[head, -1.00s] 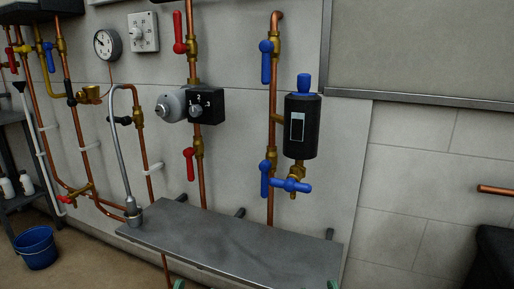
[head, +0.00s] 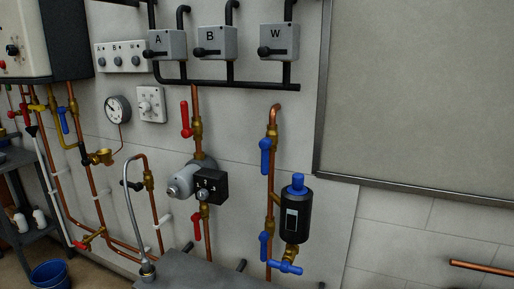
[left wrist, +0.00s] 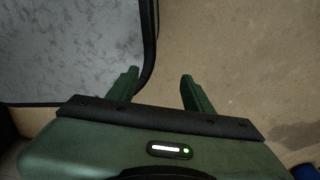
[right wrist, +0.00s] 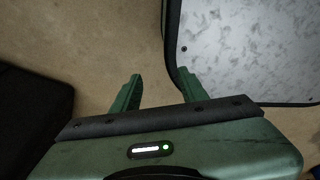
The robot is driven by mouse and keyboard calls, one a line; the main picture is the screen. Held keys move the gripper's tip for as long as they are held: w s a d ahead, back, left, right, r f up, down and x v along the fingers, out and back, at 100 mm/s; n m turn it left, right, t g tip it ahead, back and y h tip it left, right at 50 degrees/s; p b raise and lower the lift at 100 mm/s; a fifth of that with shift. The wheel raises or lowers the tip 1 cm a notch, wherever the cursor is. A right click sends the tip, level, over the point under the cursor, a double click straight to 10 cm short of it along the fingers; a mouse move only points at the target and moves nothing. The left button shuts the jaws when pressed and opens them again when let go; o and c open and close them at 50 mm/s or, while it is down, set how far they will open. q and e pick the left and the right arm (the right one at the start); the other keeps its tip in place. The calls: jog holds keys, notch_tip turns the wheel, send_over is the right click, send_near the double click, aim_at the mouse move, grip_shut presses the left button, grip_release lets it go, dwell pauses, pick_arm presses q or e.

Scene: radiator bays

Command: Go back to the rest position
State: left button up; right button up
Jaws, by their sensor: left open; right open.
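My left gripper (left wrist: 158,90) shows in the left wrist view with its two green fingers apart and nothing between them. It is above the tan floor, beside a grey panel with a dark edge (left wrist: 70,50). My right gripper (right wrist: 157,92) shows in the right wrist view, also open and empty. The tan floor and the dark edge of a similar grey panel (right wrist: 250,50) are below it. Neither gripper shows in the head view.
The head view shows a wall with copper pipes, red and blue valve handles, a black cylinder with a blue cap (head: 295,212), a gauge (head: 118,109) and switch boxes A, B and W (head: 278,42). A grey shelf (head: 200,272) juts out below. A blue bucket (head: 49,276) stands at the lower left.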

pick_arm(q)
jog(key=s, duration=0.1)
jog(key=s+a+g, duration=0.1)
jog(key=s, duration=0.1)
jog(key=shift+s+r, duration=0.2)
jog(key=shift+s, duration=0.05)
pick_arm(e)
jog(key=s, duration=0.1)
jog(key=s+d+g, duration=0.1)
jog(key=s, duration=0.1)
jog(key=shift+s+r, duration=0.2)
jog(key=shift+s, duration=0.05)
